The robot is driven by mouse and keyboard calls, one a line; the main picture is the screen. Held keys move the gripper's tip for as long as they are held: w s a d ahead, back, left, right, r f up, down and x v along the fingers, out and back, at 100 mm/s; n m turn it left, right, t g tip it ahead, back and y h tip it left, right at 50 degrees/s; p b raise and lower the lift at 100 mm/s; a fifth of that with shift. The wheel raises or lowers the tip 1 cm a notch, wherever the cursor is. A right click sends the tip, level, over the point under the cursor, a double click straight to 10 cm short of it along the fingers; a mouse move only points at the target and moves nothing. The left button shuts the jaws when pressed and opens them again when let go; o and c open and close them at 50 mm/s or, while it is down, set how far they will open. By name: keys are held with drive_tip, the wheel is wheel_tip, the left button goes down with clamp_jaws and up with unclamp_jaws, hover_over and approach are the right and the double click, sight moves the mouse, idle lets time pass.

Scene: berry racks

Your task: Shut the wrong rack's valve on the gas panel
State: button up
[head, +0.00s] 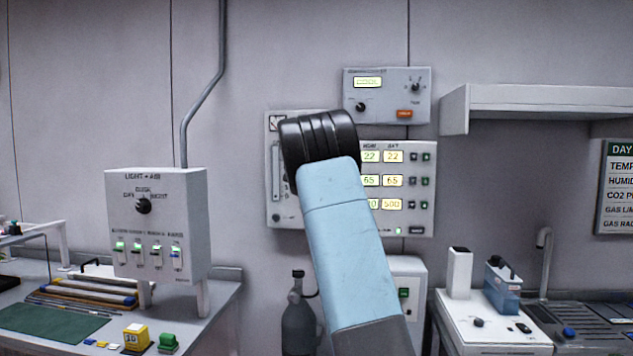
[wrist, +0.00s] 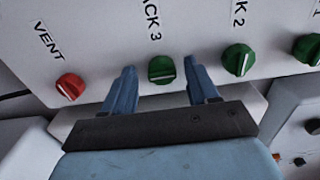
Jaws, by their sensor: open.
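In the wrist view, the gas panel (wrist: 95,30) is a pale face with a row of knobs. The green RACK 3 valve knob (wrist: 161,68) is in the middle, with a pale line across its lower part. The green RACK 2 knob (wrist: 238,59) is to its right, and another green knob (wrist: 308,48) is cut off at the right edge. A red VENT knob (wrist: 70,86) is at the left. My gripper (wrist: 159,72) is open, one blue finger on each side of the RACK 3 knob; contact cannot be told. In the head view my arm hides the gripper.
In the head view a LIGHT + AIR box (head: 155,225) stands on the left bench. A controller with lit readouts (head: 405,225) and a smaller box (head: 390,112) are on the wall behind my arm. A dark gas cylinder (head: 298,325) stands below. A blue-fronted container (head: 503,290) is at right.

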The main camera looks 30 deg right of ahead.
drive_tip(key=c, duration=1)
drive_tip(key=shift+c, duration=0.2)
drive_tip(key=shift+f+n, duration=0.1)
drive_tip(key=shift+n, duration=0.2)
drive_tip(key=shift+f+n, duration=0.15)
drive_tip(key=shift+n, duration=8.45)
